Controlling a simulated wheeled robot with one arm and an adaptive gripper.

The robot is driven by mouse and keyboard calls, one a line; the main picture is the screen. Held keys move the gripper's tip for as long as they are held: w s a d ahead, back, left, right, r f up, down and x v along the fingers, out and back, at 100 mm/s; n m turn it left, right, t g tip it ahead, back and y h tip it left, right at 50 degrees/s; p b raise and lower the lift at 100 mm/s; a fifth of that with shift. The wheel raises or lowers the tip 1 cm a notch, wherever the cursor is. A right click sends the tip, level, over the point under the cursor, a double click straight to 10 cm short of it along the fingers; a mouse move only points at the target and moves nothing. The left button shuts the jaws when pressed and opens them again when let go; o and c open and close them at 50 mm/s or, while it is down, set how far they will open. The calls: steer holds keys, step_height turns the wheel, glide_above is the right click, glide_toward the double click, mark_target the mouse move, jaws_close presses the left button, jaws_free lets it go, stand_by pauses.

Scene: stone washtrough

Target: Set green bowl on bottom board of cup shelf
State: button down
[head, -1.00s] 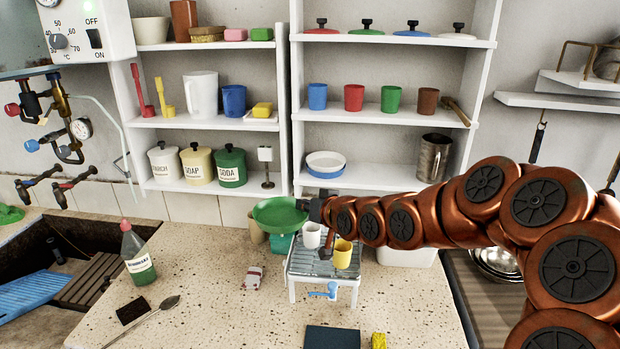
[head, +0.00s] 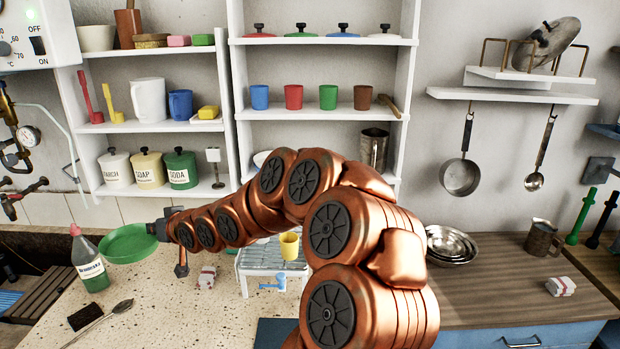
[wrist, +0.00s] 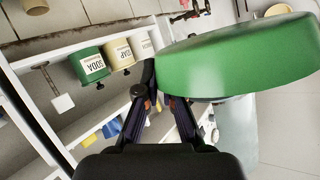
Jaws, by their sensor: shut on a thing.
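The green bowl (head: 131,244) is held by its right rim in my gripper (head: 161,229), above the counter at the left in the head view. My gripper is shut on it; in the wrist view the bowl (wrist: 240,60) fills the upper right, beside the fingers (wrist: 155,100). The cup shelf (head: 233,90) is the right-hand white unit, with cups on its middle board and lids on its top board. Its bottom board (head: 235,180) is largely hidden behind my arm. A white bowl (head: 261,158) on it shows partly, and a metal mug (head: 373,149) stands at its right.
The soap bottle (head: 89,262) stands close to the bowl's left. Canisters (head: 180,168) and a small stand (head: 214,167) fill the neighbouring shelf. A yellow cup (head: 289,245) stands on the small rack (head: 262,257) below my arm. Steel bowls (head: 450,243) sit on the right counter.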

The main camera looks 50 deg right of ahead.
steer(key=s+d+f+m+g+h+b, duration=0.1)
steer(key=s+d+m+h+b, duration=0.15)
steer(key=d, duration=0.65)
steer(key=s+d+m+h+b, duration=0.1)
steer(key=d+m+h+b, duration=0.25)
steer(key=d, duration=0.65)
steer(key=s+d+f+m+g+h+b, duration=0.1)
steer(key=s+d+m+h+b, duration=0.15)
steer(key=d, duration=0.65)
steer(key=s+d+r+m+g+h+b, duration=0.3)
steer(key=s+d+m+g+b, duration=0.2)
steer(key=b, duration=0.3)
steer(key=s+d+r+m+g+h+b, duration=0.3)
steer(key=s+d+m+g+h+b, duration=0.1)
steer(key=s+d+m+g+b, duration=0.1)
steer(key=s+d+g+b, duration=0.1)
steer(key=s+d+b, duration=0.1)
steer(key=d+b, duration=0.1)
steer(key=shift+s, duration=0.3)
